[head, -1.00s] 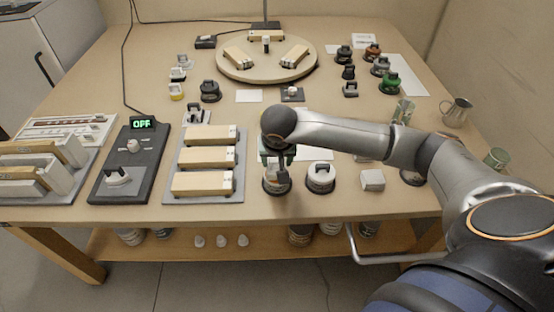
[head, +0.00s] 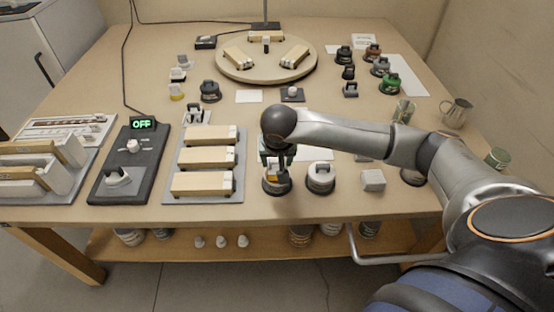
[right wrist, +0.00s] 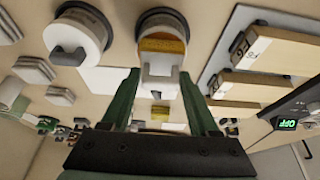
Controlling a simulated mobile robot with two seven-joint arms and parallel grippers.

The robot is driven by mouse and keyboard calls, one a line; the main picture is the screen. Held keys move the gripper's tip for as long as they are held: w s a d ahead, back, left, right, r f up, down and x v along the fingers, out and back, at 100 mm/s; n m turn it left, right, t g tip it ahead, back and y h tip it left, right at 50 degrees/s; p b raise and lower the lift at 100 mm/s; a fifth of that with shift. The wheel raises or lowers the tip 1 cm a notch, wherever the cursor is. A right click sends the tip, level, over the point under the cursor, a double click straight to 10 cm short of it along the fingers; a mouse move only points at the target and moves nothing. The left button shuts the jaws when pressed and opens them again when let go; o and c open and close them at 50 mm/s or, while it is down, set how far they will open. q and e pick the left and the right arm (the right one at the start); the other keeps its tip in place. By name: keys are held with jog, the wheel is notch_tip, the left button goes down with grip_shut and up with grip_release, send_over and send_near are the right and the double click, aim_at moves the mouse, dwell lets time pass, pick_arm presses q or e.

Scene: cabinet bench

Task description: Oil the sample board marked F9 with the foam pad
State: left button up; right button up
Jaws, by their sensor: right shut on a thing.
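My right gripper (head: 276,158) points down over the front of the bench. In the right wrist view its green fingers (right wrist: 161,74) are shut around a grey-handled pad (right wrist: 159,64), likely the foam pad. The pad is at an open tin (right wrist: 163,22) with amber showing in it; I cannot tell if they touch. The tin (head: 276,189) also shows in the head view. Three pale wooden boards lie on a grey rack left of the gripper: back (head: 210,136), middle (head: 206,158), front (head: 202,183). My left gripper is out of view.
A second, white-topped tin (head: 320,177) stands close right of the gripper, with a white block (head: 373,180) beyond. A dark switch unit reading OFF (head: 142,123) is left of the rack. A round turntable (head: 240,72) with more boards is at the back.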

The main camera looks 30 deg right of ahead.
aim_at(277, 159)
jog(key=shift+r+p, duration=1.15)
jog(key=shift+r, duration=0.5)
jog(key=shift+r+p, duration=1.15)
jog(key=shift+r, duration=0.7)
jog(key=shift+s+a+r, duration=0.1)
jog(key=shift+a+r, duration=0.2)
jog(key=s+a+r+n+y+p, duration=0.2)
jog(key=s+a+r+n+p, duration=0.2)
jog(key=s+a+r, duration=0.5)
jog(key=shift+s+a+r+n+t, duration=0.15)
jog(key=shift+s+r+n+t, duration=0.15)
jog(key=shift+s+r+n, duration=0.55)
